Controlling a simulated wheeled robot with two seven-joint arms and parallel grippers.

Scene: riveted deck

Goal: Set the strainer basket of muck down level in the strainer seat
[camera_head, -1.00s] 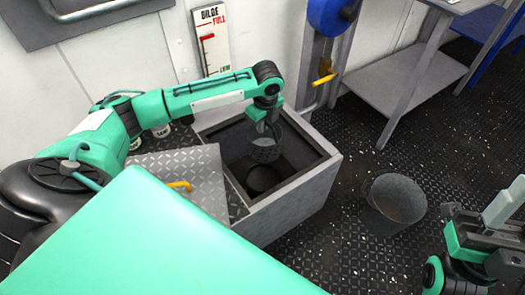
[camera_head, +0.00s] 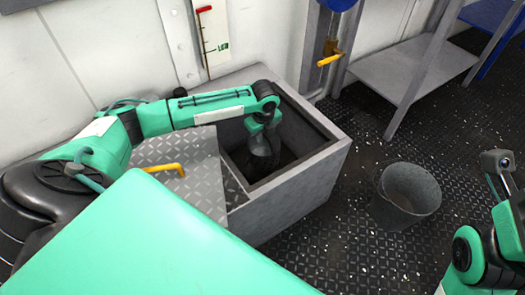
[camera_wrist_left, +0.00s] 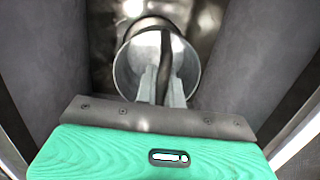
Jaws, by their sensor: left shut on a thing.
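My left gripper (camera_head: 264,124) reaches down into the open box in the deck. It is shut on the handle of the strainer basket (camera_head: 262,152), which hangs below it inside the box. In the left wrist view, the basket (camera_wrist_left: 128,70) is a round metal pail with a pale rim, and its dark handle runs up between the fingers (camera_wrist_left: 161,88). A darker round rim, which looks like the strainer seat (camera_wrist_left: 148,22), shows just beyond the basket. I cannot tell whether the basket touches it. The muck is not clear to see. Only part of my right arm shows at the right edge.
The box's thick grey walls (camera_head: 318,187) stand close around my left gripper. A chequered lid with a yellow handle (camera_head: 163,168) lies at its left. A grey bucket (camera_head: 406,196) stands on the deck at the right. A grey shelf (camera_head: 398,72) stands behind.

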